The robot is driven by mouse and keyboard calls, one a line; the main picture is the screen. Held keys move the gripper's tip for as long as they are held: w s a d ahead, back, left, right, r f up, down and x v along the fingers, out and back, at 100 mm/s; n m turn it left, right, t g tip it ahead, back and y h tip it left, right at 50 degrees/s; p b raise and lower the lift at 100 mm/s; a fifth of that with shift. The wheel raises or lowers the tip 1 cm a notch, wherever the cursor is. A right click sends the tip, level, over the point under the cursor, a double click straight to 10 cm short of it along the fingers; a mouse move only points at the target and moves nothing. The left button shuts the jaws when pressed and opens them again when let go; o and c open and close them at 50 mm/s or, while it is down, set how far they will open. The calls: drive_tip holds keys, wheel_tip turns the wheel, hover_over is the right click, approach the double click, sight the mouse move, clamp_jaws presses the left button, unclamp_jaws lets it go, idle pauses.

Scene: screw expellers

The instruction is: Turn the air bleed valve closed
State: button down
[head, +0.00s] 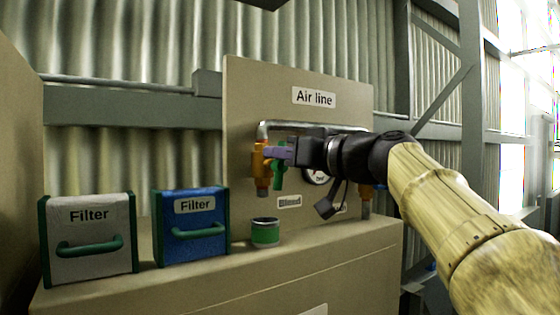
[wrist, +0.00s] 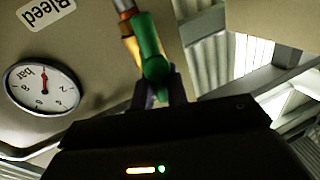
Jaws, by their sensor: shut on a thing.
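The bleed valve has an orange body (head: 262,160) on the pipe at the left of the "Air line" panel, above the "Bleed" label (head: 289,202). Its green handle (head: 280,178) hangs downward just right of the body. My gripper (head: 277,153) reaches in from the right and its purple fingers are at the handle's upper part. In the wrist view the green handle (wrist: 149,45) runs down between the two fingers of my gripper (wrist: 158,92), which is shut on it. The orange body (wrist: 130,40) shows behind the handle. The fingers hide part of the handle.
A pressure gauge (head: 317,178) sits right of the valve, partly behind my wrist; it also shows in the wrist view (wrist: 42,87). Another orange valve (head: 366,193) is farther right. A green tin (head: 265,232), a blue filter box (head: 192,240) and a grey filter box (head: 90,245) stand on the ledge.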

drive_tip(key=m+t+b, duration=0.1)
drive_tip(key=m+b, duration=0.2)
drive_tip(key=m, duration=0.3)
drive_tip(key=d+f+m+t+h+b, duration=0.1)
drive_tip(key=m+t+b, duration=0.1)
drive_tip(key=m, duration=0.5)
drive_tip(key=w+f+m+t+h+b, duration=0.1)
drive_tip(key=m+t+b, duration=0.1)
drive_tip(key=m+b, duration=0.2)
drive_tip(key=shift+d+f+m, duration=0.1)
drive_tip(key=shift+d+m, duration=0.1)
drive_tip(key=shift+m, duration=0.45)
drive_tip(key=shift+d+f+m, duration=0.1)
drive_tip(key=shift+d+m, duration=0.05)
drive_tip(key=shift+m, duration=0.5)
drive_tip(key=shift+w, duration=0.1)
drive_tip(key=c, duration=1.5)
unclamp_jaws()
drive_tip(key=shift+o, duration=0.2)
drive_tip(key=b+v, duration=0.7)
drive_tip(key=v, duration=1)
drive_tip(key=shift+s+f+b, duration=0.25)
drive_tip(key=shift+b, duration=0.15)
